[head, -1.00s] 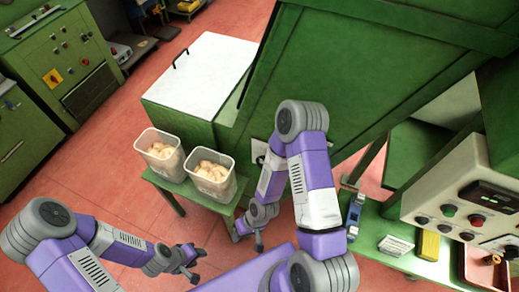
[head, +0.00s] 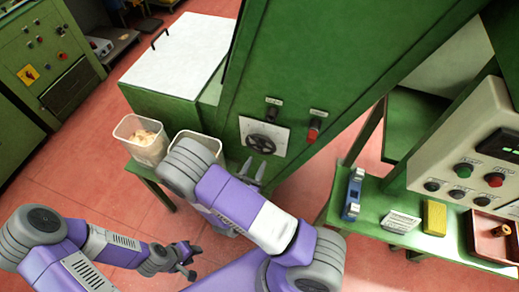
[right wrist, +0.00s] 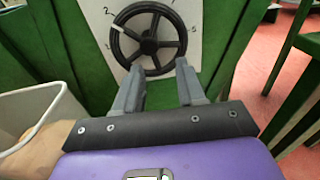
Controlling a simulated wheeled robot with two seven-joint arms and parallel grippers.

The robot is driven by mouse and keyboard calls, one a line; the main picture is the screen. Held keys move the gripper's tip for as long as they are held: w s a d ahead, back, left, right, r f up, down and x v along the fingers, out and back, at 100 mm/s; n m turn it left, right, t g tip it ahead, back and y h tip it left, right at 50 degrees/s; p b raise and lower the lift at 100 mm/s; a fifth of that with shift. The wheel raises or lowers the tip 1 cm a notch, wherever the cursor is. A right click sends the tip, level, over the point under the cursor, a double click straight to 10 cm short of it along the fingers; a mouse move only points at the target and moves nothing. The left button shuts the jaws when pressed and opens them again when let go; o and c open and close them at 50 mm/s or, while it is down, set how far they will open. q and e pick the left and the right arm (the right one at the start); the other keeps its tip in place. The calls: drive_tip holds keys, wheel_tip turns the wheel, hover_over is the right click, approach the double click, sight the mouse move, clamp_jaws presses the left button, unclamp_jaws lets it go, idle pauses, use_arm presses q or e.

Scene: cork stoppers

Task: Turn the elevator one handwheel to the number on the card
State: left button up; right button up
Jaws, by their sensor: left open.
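A black spoked handwheel (head: 262,144) sits on a white plate (head: 283,129) on the green machine's front; its label is unreadable. In the right wrist view the handwheel (right wrist: 149,45) fills the top, with numbers around it on the plate, some cut off. My right gripper (head: 253,170) is open just below and in front of the wheel; its two fingers (right wrist: 158,82) are apart with nothing between them. My left gripper (head: 190,263) is open and empty, low over the floor at left. A white card (head: 400,221) lies on the green bench; its print is too small to read.
Two clear bins, one of corks (head: 142,140) and one (head: 207,143) partly behind my right arm, stand left of the wheel. A red knob (head: 314,129) is right of it. The bench holds a blue tool (head: 353,195), a yellow block (head: 434,217) and a tray (head: 482,240).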

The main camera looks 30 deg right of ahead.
sight(260, 147)
drive_tip(key=shift+n+t, duration=0.3)
drive_tip(key=shift+t, duration=0.2)
drive_tip(key=x, duration=0.7)
drive_tip(key=shift+w+a+r+b, duration=0.1)
drive_tip(key=shift+w+r+b, duration=0.25)
drive_tip(key=shift+w, duration=0.25)
clamp_jaws()
drive_tip(key=shift+r+n+p, duration=0.1)
drive_tip(key=shift+n+p, duration=1.9)
drive_tip(key=shift+n, duration=0.3)
drive_tip(key=shift+n+p, duration=1.3)
drive_tip(key=shift+n, duration=0.7)
unclamp_jaws()
